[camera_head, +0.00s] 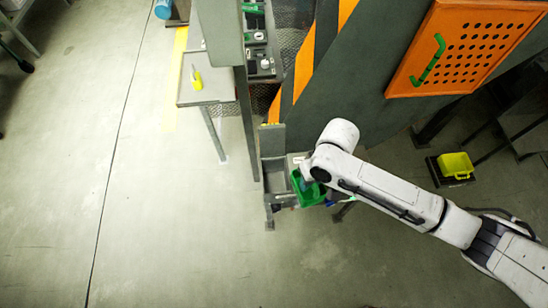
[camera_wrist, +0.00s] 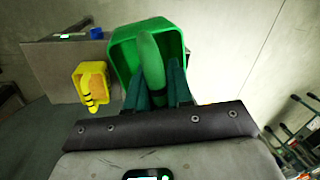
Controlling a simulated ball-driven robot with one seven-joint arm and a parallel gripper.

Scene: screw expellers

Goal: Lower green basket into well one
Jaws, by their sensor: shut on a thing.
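The green basket (camera_head: 312,195) hangs at the end of my arm in the head view, beside the grey metal stand (camera_head: 272,178) at the foot of the machine. In the wrist view, the green basket (camera_wrist: 124,52) fills the upper middle. Its curved green handle stands between the two dark green fingers of my gripper (camera_wrist: 153,84), which is shut on it. I cannot make out well one clearly. The basket and arm hide part of the stand, and I cannot tell whether the basket touches it.
A yellow basket (camera_head: 455,165) sits on a dark base at the right. A yellow container (camera_wrist: 90,82) shows left of the green basket in the wrist view. The machine's dark panel with an orange perforated door (camera_head: 470,45) rises behind.

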